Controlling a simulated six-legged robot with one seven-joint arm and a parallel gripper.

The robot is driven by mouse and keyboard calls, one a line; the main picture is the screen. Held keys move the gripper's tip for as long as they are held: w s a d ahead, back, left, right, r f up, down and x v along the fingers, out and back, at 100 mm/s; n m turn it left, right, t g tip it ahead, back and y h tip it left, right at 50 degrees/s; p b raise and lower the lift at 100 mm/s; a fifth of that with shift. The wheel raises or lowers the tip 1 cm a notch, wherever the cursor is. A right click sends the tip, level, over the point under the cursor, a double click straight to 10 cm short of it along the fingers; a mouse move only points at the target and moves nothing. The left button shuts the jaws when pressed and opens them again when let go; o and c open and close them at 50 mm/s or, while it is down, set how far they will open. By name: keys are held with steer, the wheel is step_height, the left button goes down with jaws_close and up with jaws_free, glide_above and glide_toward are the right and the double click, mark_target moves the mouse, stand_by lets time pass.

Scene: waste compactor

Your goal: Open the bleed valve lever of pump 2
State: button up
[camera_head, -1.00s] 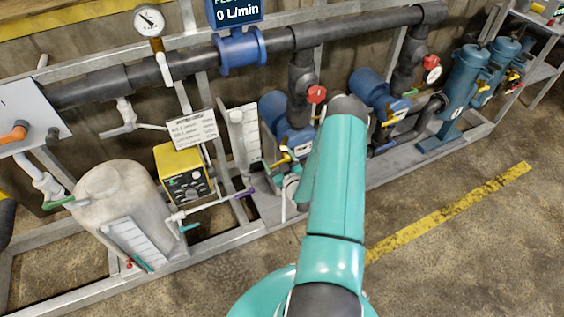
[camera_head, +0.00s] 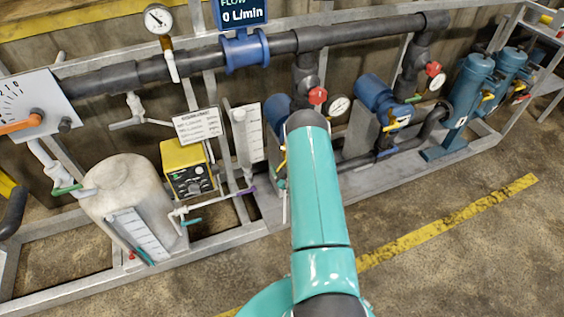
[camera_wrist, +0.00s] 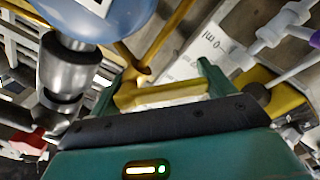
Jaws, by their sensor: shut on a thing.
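Two pumps with blue motors stand on the grey skid in the head view, the left one (camera_head: 277,108) partly behind my arm and the right one (camera_head: 374,92) clear of it. I cannot read which is pump 2. In the wrist view, a blue pump body (camera_wrist: 98,18) with a silver shaft fills the upper left. A yellow lever (camera_wrist: 160,94) lies across between the green fingers of my gripper (camera_wrist: 158,88), which is shut on it. In the head view, my arm hides the gripper, and a bit of yellow handle (camera_head: 281,160) shows beside it.
Red valve handles (camera_head: 318,96) and a dial gauge (camera_head: 339,106) sit above the pumps. A white tank (camera_head: 125,195), a yellow control box (camera_head: 187,168) and a graduated cylinder (camera_head: 247,135) stand left. The floor in front is clear, with a yellow stripe (camera_head: 450,222).

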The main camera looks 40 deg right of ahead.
steer(key=n, duration=0.3)
steer(key=shift+s+d+f+n, duration=0.2)
steer(key=shift+d+f+n, duration=0.1)
steer(key=shift+d+f, duration=0.1)
steer(key=shift+s+d+f+n, duration=0.1)
steer(key=shift+d+n, duration=0.25)
steer(key=shift+n, duration=0.8)
steer(key=shift+s+d+f+n, duration=0.1)
steer(key=shift+d+n, duration=0.25)
steer(key=shift+n, duration=0.8)
steer(key=shift+r, duration=0.1)
steer(key=o, duration=1.3)
steer(key=v, duration=1.3)
steer(key=shift+s+a, duration=0.15)
steer(key=shift+s, duration=0.2)
steer(key=shift+w+r, duration=0.1)
